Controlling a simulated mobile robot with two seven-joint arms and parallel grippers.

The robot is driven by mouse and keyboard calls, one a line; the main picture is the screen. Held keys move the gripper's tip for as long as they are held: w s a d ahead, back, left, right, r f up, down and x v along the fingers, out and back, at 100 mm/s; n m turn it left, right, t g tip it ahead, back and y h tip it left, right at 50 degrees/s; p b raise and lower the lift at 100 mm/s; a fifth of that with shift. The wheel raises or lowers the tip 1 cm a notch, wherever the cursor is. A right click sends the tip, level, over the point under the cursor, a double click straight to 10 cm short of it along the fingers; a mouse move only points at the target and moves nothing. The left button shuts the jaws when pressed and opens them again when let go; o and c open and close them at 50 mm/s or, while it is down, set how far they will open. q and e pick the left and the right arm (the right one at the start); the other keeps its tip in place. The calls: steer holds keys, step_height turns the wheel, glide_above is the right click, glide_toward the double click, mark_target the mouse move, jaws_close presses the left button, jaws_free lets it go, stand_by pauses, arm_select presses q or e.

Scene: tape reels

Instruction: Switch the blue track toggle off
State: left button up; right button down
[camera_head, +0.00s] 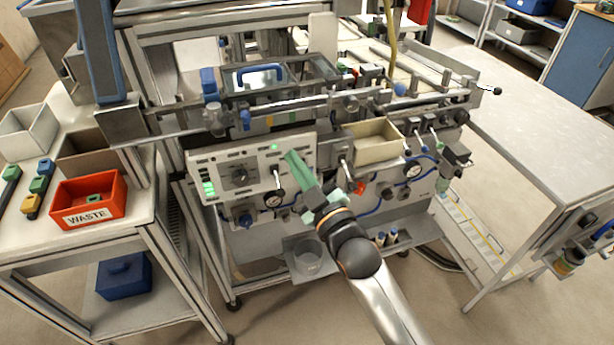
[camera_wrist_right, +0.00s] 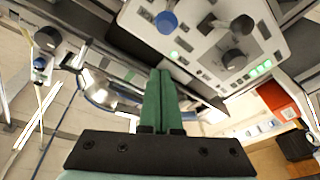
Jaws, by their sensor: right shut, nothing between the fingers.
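The pale control panel (camera_head: 220,160) is on the front of the machine. It carries green lights and dark knobs, and also shows in the right wrist view (camera_wrist_right: 205,50). In that wrist view a blue-capped control (camera_wrist_right: 167,22), which looks like the blue toggle, stands out from the panel. I cannot tell which way it is set. In the head view I cannot make it out; my right gripper covers part of the panel's right side. My right gripper (camera_head: 290,156) has its green fingers shut and empty, and its tips are close to the panel. The closed fingers (camera_wrist_right: 160,75) point toward the panel in the wrist view, below the blue cap. My left gripper is out of view.
Dark knobs (camera_head: 239,175), a gauge (camera_head: 274,200) and a beige bin (camera_head: 376,142) are near the right gripper. A red waste bin (camera_head: 89,200) stands on the left table. The right table (camera_head: 545,130) is mostly clear.

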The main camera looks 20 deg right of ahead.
steer(key=shift+d+f+b, duration=0.55)
steer(key=shift+f+b, duration=0.3)
steer(key=shift+d+f+b, duration=0.5)
steer(key=shift+f+b, duration=0.3)
